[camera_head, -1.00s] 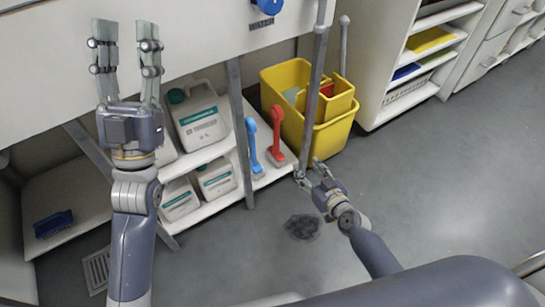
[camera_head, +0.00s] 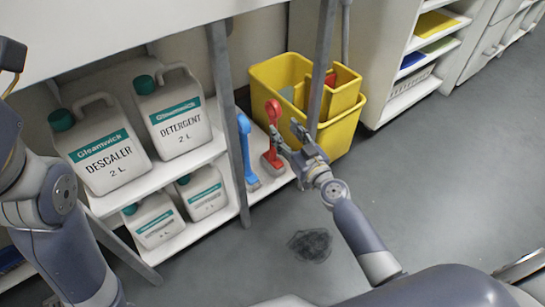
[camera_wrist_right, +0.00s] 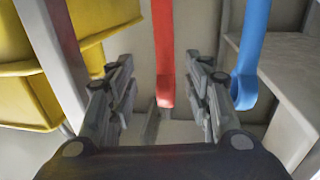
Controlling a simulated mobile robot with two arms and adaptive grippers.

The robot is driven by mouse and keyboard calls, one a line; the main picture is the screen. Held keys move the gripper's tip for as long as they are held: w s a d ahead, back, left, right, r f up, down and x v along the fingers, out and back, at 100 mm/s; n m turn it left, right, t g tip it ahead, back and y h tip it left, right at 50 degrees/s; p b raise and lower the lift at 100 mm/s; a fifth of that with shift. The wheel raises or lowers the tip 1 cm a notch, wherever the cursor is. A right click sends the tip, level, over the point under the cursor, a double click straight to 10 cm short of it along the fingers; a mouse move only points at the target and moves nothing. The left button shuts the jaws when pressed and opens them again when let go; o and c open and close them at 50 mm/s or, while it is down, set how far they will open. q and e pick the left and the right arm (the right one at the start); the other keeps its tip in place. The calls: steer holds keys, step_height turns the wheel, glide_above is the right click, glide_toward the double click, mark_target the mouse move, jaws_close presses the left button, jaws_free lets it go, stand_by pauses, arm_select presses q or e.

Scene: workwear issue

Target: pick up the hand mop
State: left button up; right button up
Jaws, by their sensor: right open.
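The red hand mop (camera_head: 270,135) stands upright on the lower shelf, its long red handle up and its pale head at the bottom. A similar blue one (camera_head: 245,150) stands to its left. My right gripper (camera_head: 287,134) is open beside the red handle in the head view. In the right wrist view the red handle (camera_wrist_right: 162,45) runs between the open fingers, with a gap on each side; the blue handle (camera_wrist_right: 252,50) is just outside the right-hand finger.
A yellow bucket (camera_head: 341,134) stands close right, behind a grey post (camera_head: 321,70). Another post (camera_head: 226,120) stands left of the blue tool. White jugs (camera_head: 105,150) fill the shelves. A dark patch (camera_head: 310,244) marks the otherwise clear floor.

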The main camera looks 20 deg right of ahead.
mark_target(275, 125)
steer(key=shift+w+a+f+b, duration=0.15)
steer(key=shift+w+a, duration=0.2)
steer(key=shift+w, duration=0.7)
steer(key=shift+w+a+f+b, duration=0.2)
steer(key=shift+w+a, duration=0.1)
steer(key=shift+w, duration=0.7)
steer(key=shift+w+a+f+b, duration=0.15)
steer(key=shift+w+a, duration=0.2)
steer(key=shift+w, duration=0.7)
jaws_close()
